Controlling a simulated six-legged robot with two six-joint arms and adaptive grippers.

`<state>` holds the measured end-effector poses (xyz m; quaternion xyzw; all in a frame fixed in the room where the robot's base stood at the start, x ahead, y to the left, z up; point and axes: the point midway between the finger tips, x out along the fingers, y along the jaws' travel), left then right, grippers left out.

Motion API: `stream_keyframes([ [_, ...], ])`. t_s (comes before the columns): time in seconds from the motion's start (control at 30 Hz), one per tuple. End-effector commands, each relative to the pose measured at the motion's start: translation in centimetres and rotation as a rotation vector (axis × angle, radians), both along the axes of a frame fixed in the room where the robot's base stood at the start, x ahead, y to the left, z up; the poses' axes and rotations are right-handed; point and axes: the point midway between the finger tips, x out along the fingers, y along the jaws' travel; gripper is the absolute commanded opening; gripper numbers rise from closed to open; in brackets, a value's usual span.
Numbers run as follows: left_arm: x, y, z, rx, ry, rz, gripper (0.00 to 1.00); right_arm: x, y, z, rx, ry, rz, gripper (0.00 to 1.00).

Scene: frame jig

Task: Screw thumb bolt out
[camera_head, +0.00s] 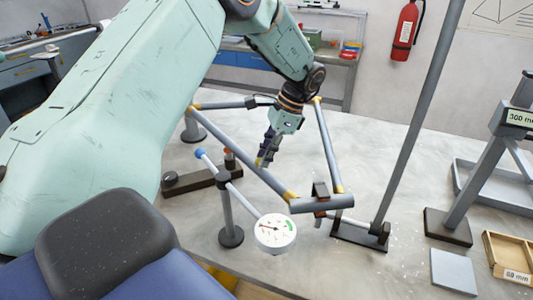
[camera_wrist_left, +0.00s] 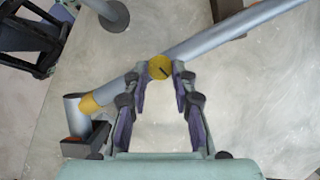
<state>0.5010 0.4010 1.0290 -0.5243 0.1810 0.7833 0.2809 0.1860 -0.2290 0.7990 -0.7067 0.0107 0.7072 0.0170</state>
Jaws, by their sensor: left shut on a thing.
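The thumb bolt (camera_wrist_left: 159,67) is a round yellow head with a dark line across it, seen in the left wrist view on a grey tube of the frame. My left gripper (camera_head: 265,157) reaches down from above to the frame's near tube (camera_head: 228,148) in the head view. In the wrist view its two dark fingertips (camera_wrist_left: 160,73) sit on either side of the bolt head and are shut on it. The frame (camera_head: 325,203) is made of grey tubes with yellow joints and lies on the jig. The bolt's shank is hidden. My right gripper is not in view.
A dial gauge (camera_head: 275,232) on a stand is in front of the frame. A tall grey post (camera_head: 419,112) rises at its right. Farther right are a stand marked 300 mm (camera_head: 467,195), a grey plate (camera_head: 453,270) and a wooden tray (camera_head: 489,250).

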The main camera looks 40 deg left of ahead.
Motion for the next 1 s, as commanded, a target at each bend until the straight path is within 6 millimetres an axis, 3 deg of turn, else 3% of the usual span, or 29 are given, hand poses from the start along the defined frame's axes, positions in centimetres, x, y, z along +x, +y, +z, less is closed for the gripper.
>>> stream_keyframes([
  [0.57, -0.4, 0.04, -0.37, -0.002, 0.014, 0.03, 0.0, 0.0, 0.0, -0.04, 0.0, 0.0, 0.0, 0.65],
  [0.6, -0.41, 0.05, -0.38, -0.002, 0.014, 0.03, 0.28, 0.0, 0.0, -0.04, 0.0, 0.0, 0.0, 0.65],
  [0.87, -0.23, 0.01, -0.23, -0.001, 0.008, 0.03, 0.5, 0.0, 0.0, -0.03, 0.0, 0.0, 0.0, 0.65],
  [1.0, -0.17, 0.01, -0.16, -0.002, 0.006, 0.029, 0.5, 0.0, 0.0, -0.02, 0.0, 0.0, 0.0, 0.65],
])
